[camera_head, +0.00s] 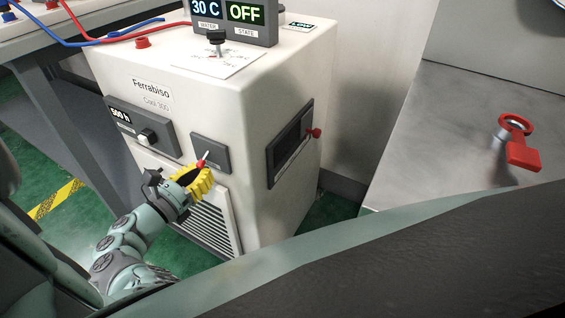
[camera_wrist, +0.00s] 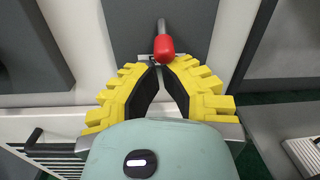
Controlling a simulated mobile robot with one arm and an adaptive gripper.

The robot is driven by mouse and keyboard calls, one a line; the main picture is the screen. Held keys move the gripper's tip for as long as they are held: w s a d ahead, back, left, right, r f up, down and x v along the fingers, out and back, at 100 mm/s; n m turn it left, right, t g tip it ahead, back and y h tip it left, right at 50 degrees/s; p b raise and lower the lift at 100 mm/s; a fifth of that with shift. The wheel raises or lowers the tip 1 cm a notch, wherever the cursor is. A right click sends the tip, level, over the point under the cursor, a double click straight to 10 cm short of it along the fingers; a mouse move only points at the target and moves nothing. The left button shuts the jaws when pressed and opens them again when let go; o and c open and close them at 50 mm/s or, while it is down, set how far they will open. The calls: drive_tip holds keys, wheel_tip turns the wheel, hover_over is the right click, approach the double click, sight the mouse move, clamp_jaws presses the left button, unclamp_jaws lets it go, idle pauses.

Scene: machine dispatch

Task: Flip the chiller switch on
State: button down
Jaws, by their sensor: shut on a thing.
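The chiller (camera_head: 235,110) is a cream cabinet marked "Ferrabiso". Its top display (camera_head: 235,15) reads 30 C water and state OFF. The chiller switch is a metal lever with a red tip (camera_head: 202,161) on a dark plate (camera_head: 213,152) on the front face. My gripper (camera_head: 202,170) is at the lever with its yellow padded fingers closed together. In the wrist view the fingertips (camera_wrist: 156,64) meet at the lower end of the red tip (camera_wrist: 164,48), and the metal shaft rises above it. The fingers hide the exact contact.
A dark panel marked "500 h" (camera_head: 142,125) with a knob sits left of the switch, with a vent grille (camera_head: 208,220) below. A red knob (camera_head: 314,133) sticks out of the side panel. A red-handled valve (camera_head: 520,145) is at right.

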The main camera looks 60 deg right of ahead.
sight(198, 163)
drive_tip(key=shift+a+r+y+p, duration=0.2)
drive_tip(key=shift+r+y+p, duration=0.2)
drive_tip(key=shift+p, duration=1)
drive_tip(key=p, duration=0.3)
drive_tip(key=shift+a+r+y, duration=0.1)
drive_tip(key=shift+r+y, duration=0.2)
drive_tip(key=shift+y, duration=0.1)
drive_tip(key=y+p, duration=0.2)
drive_tip(key=p, duration=0.4)
drive_tip(key=a+r+y+p, duration=0.1)
drive_tip(key=y+p, duration=0.1)
drive_tip(key=p, duration=0.4)
drive_tip(key=shift+r, duration=0.2)
drive_tip(key=shift+s+y+p, duration=0.1)
drive_tip(key=shift+y+p, duration=0.5)
drive_tip(key=shift+p, duration=0.4)
drive_tip(key=shift+a+r+y+p, duration=0.2)
drive_tip(key=shift+y+p, duration=0.5)
drive_tip(key=shift+p, duration=0.6)
drive_tip(key=shift+r, duration=0.15)
drive_tip(key=shift+r+p, duration=0.75)
drive_tip(key=shift+p, duration=0.1)
